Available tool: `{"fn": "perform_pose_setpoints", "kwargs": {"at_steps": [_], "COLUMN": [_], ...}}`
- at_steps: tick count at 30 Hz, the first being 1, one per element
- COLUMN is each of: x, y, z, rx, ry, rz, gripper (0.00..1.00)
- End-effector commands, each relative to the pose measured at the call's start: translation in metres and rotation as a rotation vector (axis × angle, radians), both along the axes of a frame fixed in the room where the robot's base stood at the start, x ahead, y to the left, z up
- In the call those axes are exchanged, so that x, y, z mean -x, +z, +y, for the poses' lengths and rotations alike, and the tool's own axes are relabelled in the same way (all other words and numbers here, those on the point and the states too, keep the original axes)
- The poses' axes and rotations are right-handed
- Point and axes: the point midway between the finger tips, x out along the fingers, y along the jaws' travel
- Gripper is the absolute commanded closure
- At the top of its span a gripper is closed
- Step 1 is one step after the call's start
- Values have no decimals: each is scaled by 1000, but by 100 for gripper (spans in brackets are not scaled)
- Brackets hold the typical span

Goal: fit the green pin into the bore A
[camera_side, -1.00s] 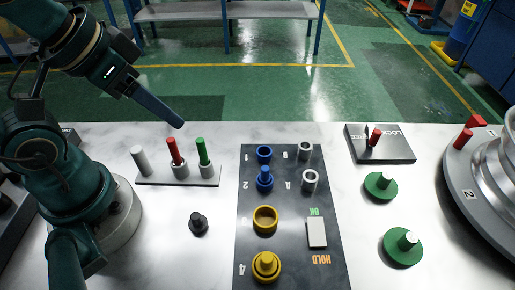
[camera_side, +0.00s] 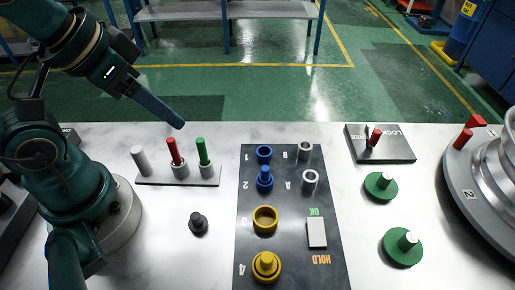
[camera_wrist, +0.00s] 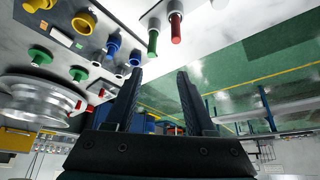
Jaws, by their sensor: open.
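The green pin (camera_side: 202,152) stands upright, slightly tilted, in a grey holder on a small rack. It also shows in the wrist view (camera_wrist: 153,43), beyond my fingertips. My gripper (camera_side: 178,122) is above and behind the rack, up and left of the green pin, touching nothing. In the wrist view my gripper (camera_wrist: 160,72) has its two fingers apart with nothing between them. On the dark board, a grey ring-shaped bore (camera_side: 310,180) stands beside a label that looks like an upside-down A. It looks empty.
A red pin (camera_side: 173,152) and a grey pin (camera_side: 140,160) stand left of the green pin. The dark board (camera_side: 285,235) carries blue and yellow rings, a second grey bore (camera_side: 305,150) and a white block (camera_side: 316,232). A black knob (camera_side: 198,222) stands before the rack. Green discs lie right.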

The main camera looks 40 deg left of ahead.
Motion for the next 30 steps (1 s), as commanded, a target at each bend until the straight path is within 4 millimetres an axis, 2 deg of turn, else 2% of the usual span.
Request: {"fn": "perform_pose_setpoints", "kwargs": {"at_steps": [7,11,14,22,30], "x": [0,1,-2,-16,-36], "y": [0,1,5,5,-14], "z": [0,1,3,2,-8], "rx": [-14,-96,-211,-523,-704], "ry": [-26,-171,-371,-1070,-1843], "rz": [0,3,12,125,265], "gripper": [46,46,46,46,46]}}
